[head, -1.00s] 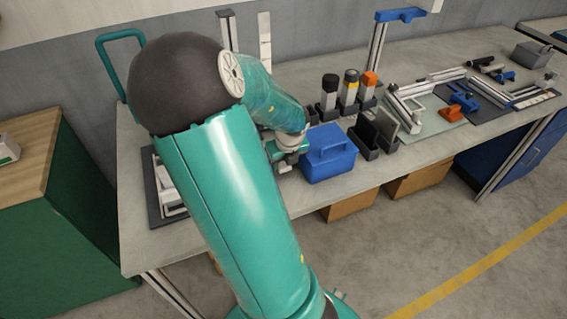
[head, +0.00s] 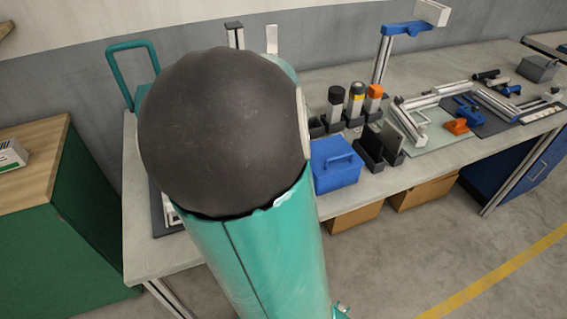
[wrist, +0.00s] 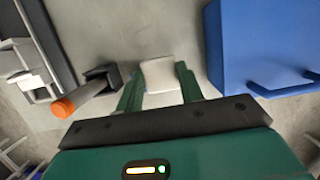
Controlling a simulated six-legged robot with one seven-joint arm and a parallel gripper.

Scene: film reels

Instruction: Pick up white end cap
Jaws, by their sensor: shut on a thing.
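In the wrist view, the white end cap (wrist: 160,72) is a small pale block with rounded edges. My gripper (wrist: 159,80) is shut on it, with one green finger on each side. Whether the cap touches the surface beneath is hard to tell. In the head view, my own arm hides both the gripper and the cap.
A blue box with a handle (wrist: 265,40) is close on the right in the wrist view and on the bench (head: 480,85) in the head view. An orange-ended piece (wrist: 64,106) is on the left. Black holders (head: 378,150) stand beside the blue box.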

